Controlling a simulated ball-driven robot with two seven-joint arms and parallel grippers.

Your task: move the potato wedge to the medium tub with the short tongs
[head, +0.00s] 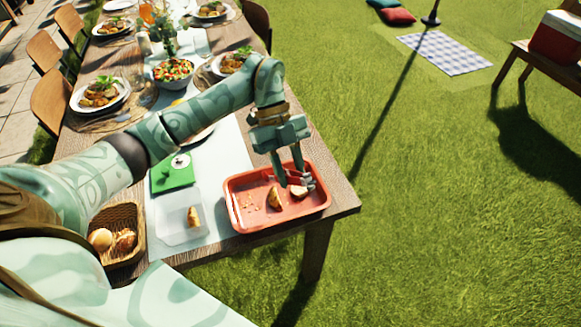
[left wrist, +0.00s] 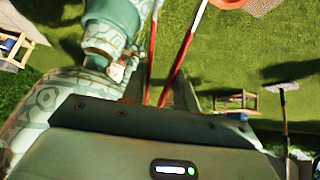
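My left gripper (head: 288,178) is above the red tray (head: 235,214) and is shut on the short tongs (head: 302,181), which point down into the tray. In the left wrist view the tongs' two red-and-silver arms (left wrist: 182,57) stretch away from the gripper, spread apart. One potato wedge (head: 274,199) lies in the tray, left of the tongs' tips. Another wedge (head: 298,192) lies at the tips; whether they touch it is unclear. A clear tub (head: 170,238) stands left of the tray with one wedge (head: 194,216) inside. My right gripper is not in view.
Plates of food and a salad bowl (head: 173,72) fill the far table. The tray is near the table's right front corner, with grass beyond.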

